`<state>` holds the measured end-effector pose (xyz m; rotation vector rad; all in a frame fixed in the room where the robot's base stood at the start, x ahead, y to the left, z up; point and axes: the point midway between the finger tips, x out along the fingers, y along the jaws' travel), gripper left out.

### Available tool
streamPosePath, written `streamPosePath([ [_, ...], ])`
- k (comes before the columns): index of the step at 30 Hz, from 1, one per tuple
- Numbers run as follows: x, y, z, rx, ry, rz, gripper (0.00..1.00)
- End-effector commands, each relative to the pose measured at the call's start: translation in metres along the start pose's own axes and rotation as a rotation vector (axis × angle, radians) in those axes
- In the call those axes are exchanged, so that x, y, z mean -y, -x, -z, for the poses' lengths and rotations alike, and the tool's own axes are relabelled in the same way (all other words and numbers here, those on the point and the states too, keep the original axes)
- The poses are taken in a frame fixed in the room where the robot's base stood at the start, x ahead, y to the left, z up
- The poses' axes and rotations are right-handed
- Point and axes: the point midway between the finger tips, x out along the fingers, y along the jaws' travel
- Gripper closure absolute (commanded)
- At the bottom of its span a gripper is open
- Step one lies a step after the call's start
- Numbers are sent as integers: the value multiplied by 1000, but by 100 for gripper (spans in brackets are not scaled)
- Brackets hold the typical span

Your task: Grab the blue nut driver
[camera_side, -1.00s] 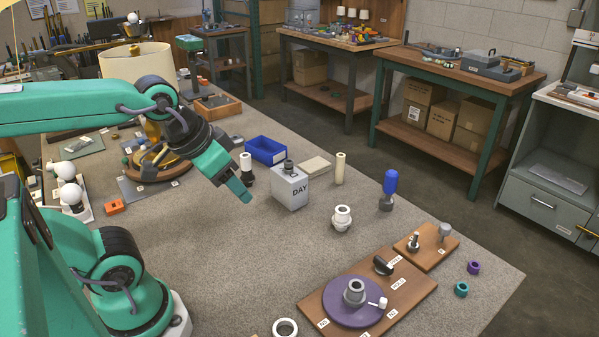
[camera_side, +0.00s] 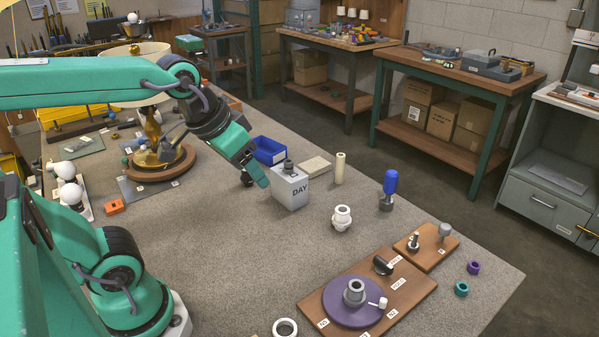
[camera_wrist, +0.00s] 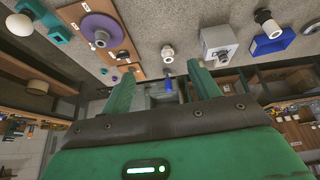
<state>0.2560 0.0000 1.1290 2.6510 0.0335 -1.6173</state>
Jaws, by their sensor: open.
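The blue nut driver (camera_side: 390,182) stands upright on the grey bench top in the side view, its blue handle up and its grey end (camera_side: 386,203) down.
The DAY box (camera_side: 291,188) stands right beside my gripper. A white fitting (camera_side: 342,218) and a cream cylinder (camera_side: 339,168) stand near the driver. A blue bin (camera_side: 266,151) is behind. A wooden board with a purple disc (camera_side: 335,310) lies in front. Bare bench lies around the driver.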

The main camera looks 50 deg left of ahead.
Motion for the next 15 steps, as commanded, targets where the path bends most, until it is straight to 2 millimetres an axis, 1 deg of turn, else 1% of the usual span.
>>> streamPosePath([
  [1, -1, -1, 12, 8, 10, 0, 39],
  [8, -3, -7, 64, 32, 69, 2, 39],
  [15, -6, -25, 119, 57, 131, 5, 39],
])
